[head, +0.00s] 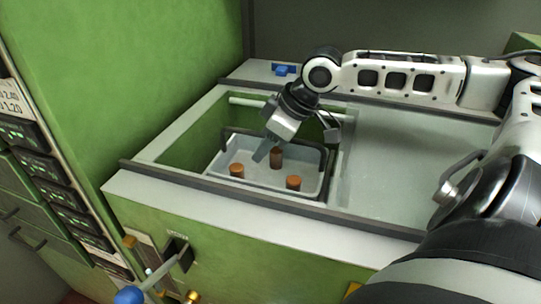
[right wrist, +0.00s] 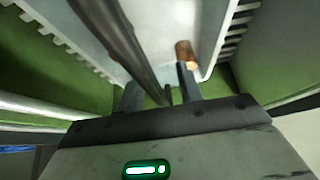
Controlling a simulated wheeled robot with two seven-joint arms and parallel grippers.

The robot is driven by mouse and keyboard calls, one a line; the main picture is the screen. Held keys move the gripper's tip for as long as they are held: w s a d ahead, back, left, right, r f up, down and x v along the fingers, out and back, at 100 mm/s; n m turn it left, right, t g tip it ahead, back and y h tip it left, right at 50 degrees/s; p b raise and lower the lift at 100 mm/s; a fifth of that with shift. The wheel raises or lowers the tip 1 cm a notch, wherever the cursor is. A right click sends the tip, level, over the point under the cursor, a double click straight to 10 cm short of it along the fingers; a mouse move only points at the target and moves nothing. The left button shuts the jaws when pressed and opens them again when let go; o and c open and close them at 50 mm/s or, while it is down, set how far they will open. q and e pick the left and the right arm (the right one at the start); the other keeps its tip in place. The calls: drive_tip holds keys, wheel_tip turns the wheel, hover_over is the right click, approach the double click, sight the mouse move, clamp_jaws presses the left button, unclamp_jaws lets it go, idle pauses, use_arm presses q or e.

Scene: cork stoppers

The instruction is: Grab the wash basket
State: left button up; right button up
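The wash basket (head: 255,182) is a pale, shallow tray with dark bar handles, sitting in the left well of the green tank. Several brown cork stoppers are in it, such as the one at front left (head: 237,170). My right gripper (head: 266,150) points down over the basket's middle. In the right wrist view its two fingers (right wrist: 160,92) are apart, and a dark bar (right wrist: 120,40), seemingly the basket's handle, runs between them. I cannot tell how deep the bar lies. A cork (right wrist: 185,52) shows beside the right fingertip. My left gripper is out of view.
The tank's rim (head: 240,198) surrounds the well. A grey flat surface (head: 400,160) lies right of it. A green wall (head: 120,80) rises at the left. A blue-knobbed lever (head: 130,294) sticks out at the front. A small blue item (head: 284,70) sits on the back ledge.

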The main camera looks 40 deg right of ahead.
clamp_jaws()
